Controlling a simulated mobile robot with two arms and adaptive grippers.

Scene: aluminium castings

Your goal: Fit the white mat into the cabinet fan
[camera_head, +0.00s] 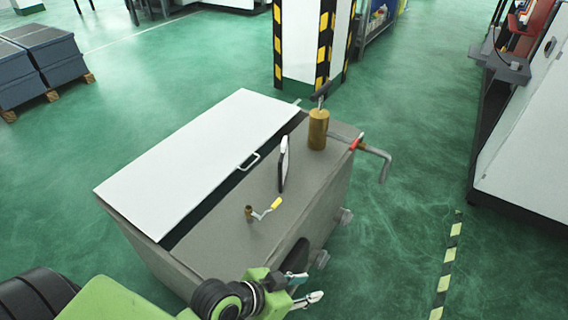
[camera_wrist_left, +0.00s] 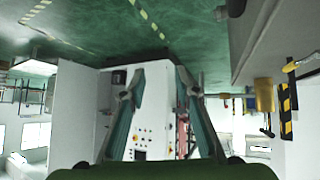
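My left gripper (camera_head: 307,287) is in the head view at the bottom middle, beside the near right corner of a grey tank. Its two fingers are apart and nothing is between them. In the left wrist view the fingers also stand wide apart around empty space (camera_wrist_left: 160,90). That view is upside down, and a white cabinet with a control panel (camera_wrist_left: 146,135) shows in the distance between the fingers. I cannot make out a white mat or a cabinet fan for certain in either view. My right gripper is not in view.
The grey tank (camera_head: 236,226) has a white lid (camera_head: 200,155), a brass cylinder (camera_head: 318,130) and a bent pipe (camera_head: 378,158). A white machine (camera_head: 525,150) stands at the right. Grey crates (camera_head: 45,55) sit at the back left. Green floor (camera_head: 405,200) is clear between tank and machine.

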